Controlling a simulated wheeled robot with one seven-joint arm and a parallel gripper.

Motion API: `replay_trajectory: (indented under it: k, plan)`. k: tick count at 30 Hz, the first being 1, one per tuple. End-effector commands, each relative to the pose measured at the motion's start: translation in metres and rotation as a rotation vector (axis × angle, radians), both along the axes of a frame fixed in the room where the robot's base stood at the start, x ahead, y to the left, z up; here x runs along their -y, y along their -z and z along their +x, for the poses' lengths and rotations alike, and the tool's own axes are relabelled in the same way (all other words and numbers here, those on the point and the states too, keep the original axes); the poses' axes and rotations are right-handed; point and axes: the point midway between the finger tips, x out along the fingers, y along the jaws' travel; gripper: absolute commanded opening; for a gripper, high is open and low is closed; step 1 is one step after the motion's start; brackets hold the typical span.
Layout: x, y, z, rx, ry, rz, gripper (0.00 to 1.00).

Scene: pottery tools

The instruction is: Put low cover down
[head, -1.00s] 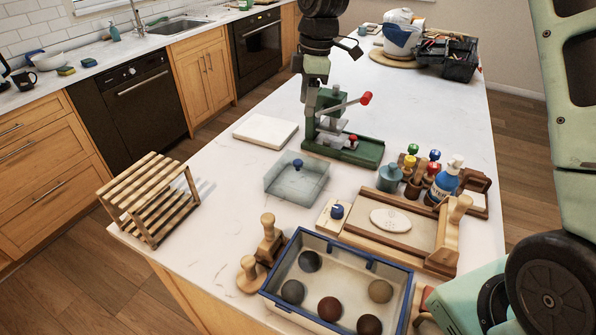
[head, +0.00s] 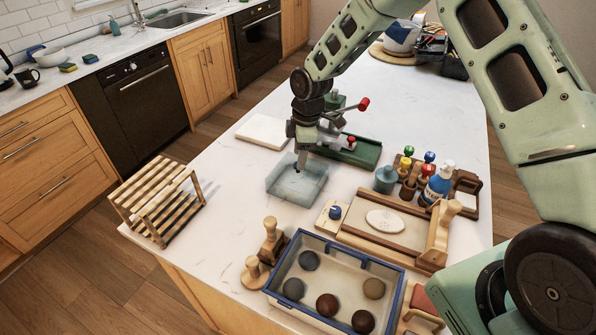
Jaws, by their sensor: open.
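The low cover (head: 284,186) is a translucent, grey-blue square box with a blue knob on top. It lies flat on the white island counter, left of the middle. My gripper (head: 300,166) points down at the top of the cover, with its fingertips at the knob. The fingers and wrist mostly hide the knob, so I cannot tell whether they are around it or just above it. The gripper is open.
A green press (head: 355,152) stands close behind the cover, with a white slab (head: 264,131) behind left. A wooden rack (head: 160,205) is at the left edge. Tools, a wooden board (head: 365,236) and a blue-rimmed tray (head: 275,282) with several balls fill the front right.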

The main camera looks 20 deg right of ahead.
Motion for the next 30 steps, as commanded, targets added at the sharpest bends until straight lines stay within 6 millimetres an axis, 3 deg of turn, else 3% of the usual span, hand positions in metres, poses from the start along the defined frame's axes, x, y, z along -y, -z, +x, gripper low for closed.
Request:
replay_trajectory:
  k: [6, 15, 20, 21, 30]
  plan:
    - [-0.004, 0.023, 0.0, -0.001, 0.0, 0.001, 0.49]
    - [-0.004, 0.028, 0.001, 0.001, 0.001, 0.002, 0.49]
    - [-0.004, 0.028, 0.001, 0.001, 0.001, 0.001, 0.05]
    - [-0.004, 0.028, 0.0, 0.001, 0.001, 0.001, 0.0]
    - [-0.004, 0.028, 0.001, 0.001, 0.001, 0.002, 0.0]
